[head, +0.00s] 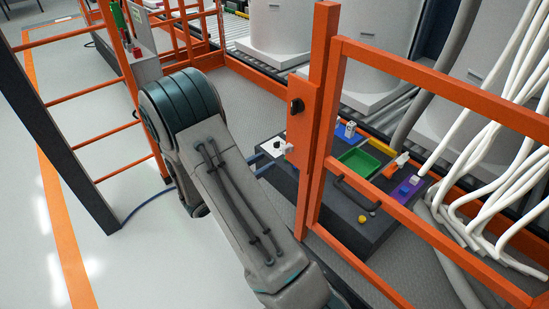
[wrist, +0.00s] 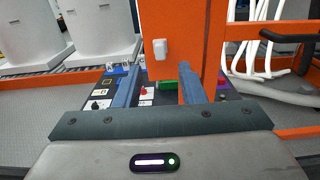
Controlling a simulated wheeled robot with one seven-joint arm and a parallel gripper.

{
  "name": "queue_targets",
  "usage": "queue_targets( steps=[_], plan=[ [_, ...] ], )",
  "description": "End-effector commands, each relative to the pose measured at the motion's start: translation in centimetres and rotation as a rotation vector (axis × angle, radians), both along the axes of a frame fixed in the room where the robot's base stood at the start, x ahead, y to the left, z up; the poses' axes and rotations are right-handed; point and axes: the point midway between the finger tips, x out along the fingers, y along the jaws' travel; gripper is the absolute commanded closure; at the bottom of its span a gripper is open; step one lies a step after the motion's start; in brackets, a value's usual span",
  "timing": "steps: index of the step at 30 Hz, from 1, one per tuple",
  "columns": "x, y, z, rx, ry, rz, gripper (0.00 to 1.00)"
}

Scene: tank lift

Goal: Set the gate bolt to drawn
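The orange gate (head: 312,130) stands at centre right in the head view. A dark round knob (head: 296,106) sits on its post plate. In the head view the fingers show partly beside my arm, left of the post.
Behind the gate is a dark panel (head: 345,222) with a green tray (head: 358,162), a purple block (head: 405,189) and a yellow button (head: 362,219). White hoses (head: 500,150) hang at the right. Large pale tanks (head: 380,45) stand behind.

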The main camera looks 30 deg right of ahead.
Motion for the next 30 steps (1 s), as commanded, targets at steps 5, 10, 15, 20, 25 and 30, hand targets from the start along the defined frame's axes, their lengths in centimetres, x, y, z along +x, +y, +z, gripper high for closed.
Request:
queue_targets(
  steps=[5,10,15,20,25,30],
  plan=[
    [-0.6,4.0,-0.2,0.001,-0.002,0.004,0.64],
    [-1.0,6.2,-0.1,0.0,-0.001,0.002,0.64],
    [-1.1,7.0,0.0,0.0,0.0,0.0,0.64],
    [-1.1,7.1,0.0,0.0,0.0,-0.001,0.64],
    [-1.1,7.1,0.0,0.0,0.0,0.0,0.64],
    [-1.2,7.0,0.1,0.002,-0.002,-0.003,0.64]
  ],
)
